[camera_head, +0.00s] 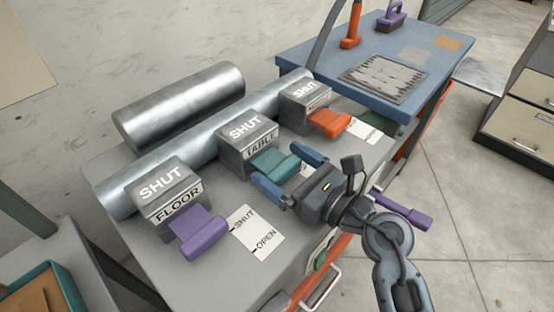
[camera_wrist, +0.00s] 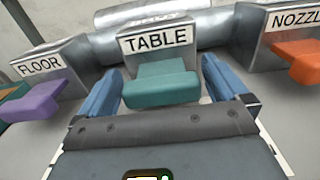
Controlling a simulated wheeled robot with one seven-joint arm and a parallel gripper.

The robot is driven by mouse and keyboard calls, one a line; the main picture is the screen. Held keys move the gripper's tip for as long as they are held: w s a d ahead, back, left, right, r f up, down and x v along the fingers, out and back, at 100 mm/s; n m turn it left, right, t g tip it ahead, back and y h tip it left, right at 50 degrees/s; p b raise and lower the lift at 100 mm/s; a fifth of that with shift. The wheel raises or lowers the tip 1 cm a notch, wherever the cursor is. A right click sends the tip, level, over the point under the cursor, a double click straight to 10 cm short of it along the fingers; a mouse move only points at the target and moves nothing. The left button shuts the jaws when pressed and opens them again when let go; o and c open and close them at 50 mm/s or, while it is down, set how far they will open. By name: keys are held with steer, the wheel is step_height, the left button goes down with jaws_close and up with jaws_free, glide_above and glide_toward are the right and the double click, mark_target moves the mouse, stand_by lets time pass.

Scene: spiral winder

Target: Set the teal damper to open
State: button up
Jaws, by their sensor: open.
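The teal damper handle (camera_head: 272,163) sticks out from the grey box labelled TABLE (camera_head: 248,138), whose top reads SHUT. In the wrist view the teal handle (camera_wrist: 161,84) lies between the two blue fingers. My gripper (camera_head: 287,172) is open, with one finger on each side of the handle. I cannot tell whether the fingers touch it. The card beside the teal handle is mostly hidden by my gripper.
A purple handle (camera_head: 200,236) on the FLOOR box (camera_head: 165,195) is to the left, with a SHUT/OPEN card (camera_head: 257,232). An orange handle (camera_head: 330,122) on the NOZZLE box (camera_wrist: 262,38) is to the right. Metal pipes (camera_head: 185,105) run behind. A blue table (camera_head: 300,55) stands beyond.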

steer(key=shift+x, duration=0.95)
steer(key=shift+c, duration=0.2)
